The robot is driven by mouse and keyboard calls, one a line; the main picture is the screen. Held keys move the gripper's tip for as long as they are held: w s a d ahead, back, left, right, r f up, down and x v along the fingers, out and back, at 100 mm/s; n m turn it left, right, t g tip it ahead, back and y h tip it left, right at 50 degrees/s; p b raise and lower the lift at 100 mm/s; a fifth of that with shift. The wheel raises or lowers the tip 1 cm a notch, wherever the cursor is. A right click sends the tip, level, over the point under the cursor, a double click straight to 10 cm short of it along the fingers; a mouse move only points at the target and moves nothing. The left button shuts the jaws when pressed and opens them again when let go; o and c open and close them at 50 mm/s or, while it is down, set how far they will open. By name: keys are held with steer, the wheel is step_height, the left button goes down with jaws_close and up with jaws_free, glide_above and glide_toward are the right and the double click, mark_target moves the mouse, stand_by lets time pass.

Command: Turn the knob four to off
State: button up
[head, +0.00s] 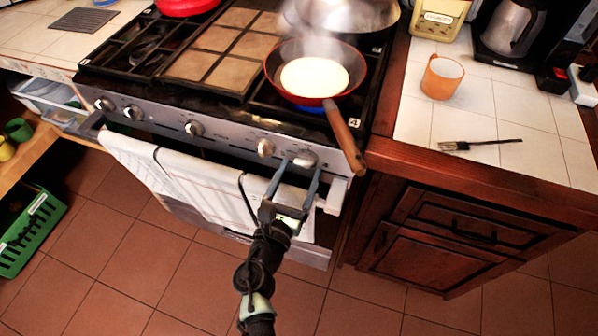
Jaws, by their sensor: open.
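Several round knobs run along the stove's front panel. The rightmost knob (305,158), silver and below the pan, appears to be knob four, but its pointer setting is too small to read. My gripper (300,166) is at this knob, its two grey fingers apart, one on each side of the knob's lower part. I cannot tell whether they touch it. A red-rimmed pan (275,86) with pale batter sits on the front right burner, and a little blue shows under it. Steam rises behind it.
The pan's wooden handle (344,138) juts over the front edge, just right of the knob. Towels (190,185) hang on the oven rail below.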

steer(key=shift+w+d, duration=0.1)
steer(key=shift+w, duration=0.15)
jaws_close()
stand_by(0.3)
